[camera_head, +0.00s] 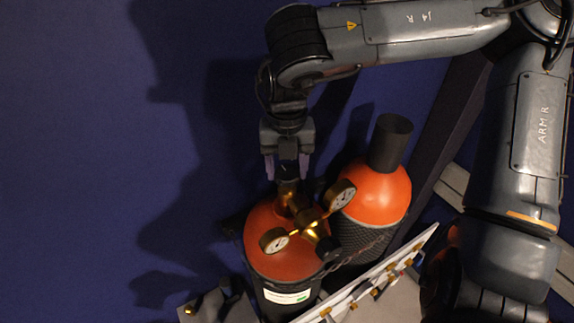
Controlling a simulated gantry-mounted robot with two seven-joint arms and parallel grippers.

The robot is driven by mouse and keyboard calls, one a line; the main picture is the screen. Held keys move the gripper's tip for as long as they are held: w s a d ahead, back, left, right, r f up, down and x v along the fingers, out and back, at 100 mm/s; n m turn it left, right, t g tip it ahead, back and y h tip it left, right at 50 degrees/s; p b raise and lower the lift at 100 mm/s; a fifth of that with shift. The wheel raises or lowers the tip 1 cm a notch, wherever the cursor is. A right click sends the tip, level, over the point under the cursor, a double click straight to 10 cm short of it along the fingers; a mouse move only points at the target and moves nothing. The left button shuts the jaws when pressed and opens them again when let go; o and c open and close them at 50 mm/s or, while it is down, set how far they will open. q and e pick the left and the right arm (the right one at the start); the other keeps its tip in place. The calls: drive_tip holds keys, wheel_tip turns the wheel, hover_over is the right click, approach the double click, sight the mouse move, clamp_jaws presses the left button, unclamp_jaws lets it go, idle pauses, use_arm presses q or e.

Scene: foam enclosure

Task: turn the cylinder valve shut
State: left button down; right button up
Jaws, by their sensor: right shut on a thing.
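Two orange-topped cylinders stand at the lower middle of the head view. The front cylinder (262,252) carries a brass valve (287,190) with a regulator (308,218) and two round gauges. A dark knob (289,172) tops the valve. My right gripper (288,168) comes down from above, its fingers on either side of the knob, shut on it. The fingers partly hide the knob, and how far it is turned cannot be seen. My left gripper is not in view.
The second cylinder (376,193), with a dark cap (390,143), stands close behind to the right. A white panel with brass fittings (372,284) lies at the lower right. The blue wall or floor at left is clear.

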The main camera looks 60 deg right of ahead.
sight(287, 173)
drive_tip(key=o, duration=1.1)
drive_tip(key=shift+c, duration=0.2)
wheel_tip(287, 173, up, 11)
